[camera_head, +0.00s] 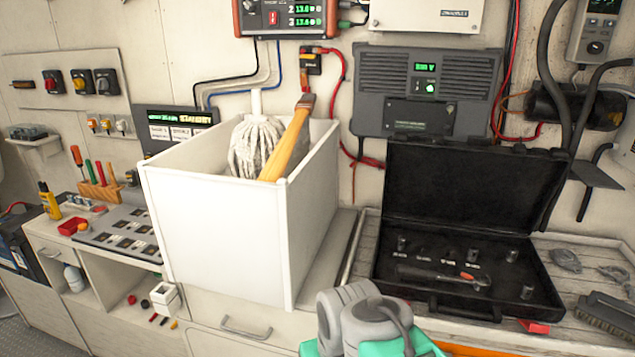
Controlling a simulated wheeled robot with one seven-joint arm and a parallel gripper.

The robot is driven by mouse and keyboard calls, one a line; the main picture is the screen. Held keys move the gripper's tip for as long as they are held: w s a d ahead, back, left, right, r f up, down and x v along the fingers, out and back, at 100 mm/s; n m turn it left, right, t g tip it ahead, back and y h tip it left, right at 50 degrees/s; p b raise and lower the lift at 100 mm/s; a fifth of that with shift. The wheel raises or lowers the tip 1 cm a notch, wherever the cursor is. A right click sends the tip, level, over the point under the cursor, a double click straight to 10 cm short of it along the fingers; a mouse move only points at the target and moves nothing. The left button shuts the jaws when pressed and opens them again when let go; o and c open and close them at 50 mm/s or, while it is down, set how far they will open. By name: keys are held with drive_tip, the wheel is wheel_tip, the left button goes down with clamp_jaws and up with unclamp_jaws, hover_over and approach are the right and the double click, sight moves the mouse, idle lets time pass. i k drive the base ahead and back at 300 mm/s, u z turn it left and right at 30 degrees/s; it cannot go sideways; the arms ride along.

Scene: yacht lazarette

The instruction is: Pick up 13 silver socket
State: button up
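One socket (402,244) is at the back left of the tray, others (472,256) and (512,256) are along the back row, and one (526,292) is at the front right. Small white labels lie in front of the back row, too small to read, so I cannot tell which socket is the 13. The black case (455,308) has its lid raised at the back. My gripper is not in view; grey rounded parts at the bottom centre look like my arm.
A ratchet (440,277) with a red mark lies in the case's front. A white bin (225,235) with a mop stands left of it. A brush (605,318) and small metal parts (565,260) lie to the right. A red piece (534,327) sits by the case's front edge.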

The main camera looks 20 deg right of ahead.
sight(527, 288)
drive_tip(key=u, duration=1.45)
drive_tip(key=k, duration=1.3)
drive_tip(key=z, duration=0.45)
drive_tip(key=i, duration=0.5)
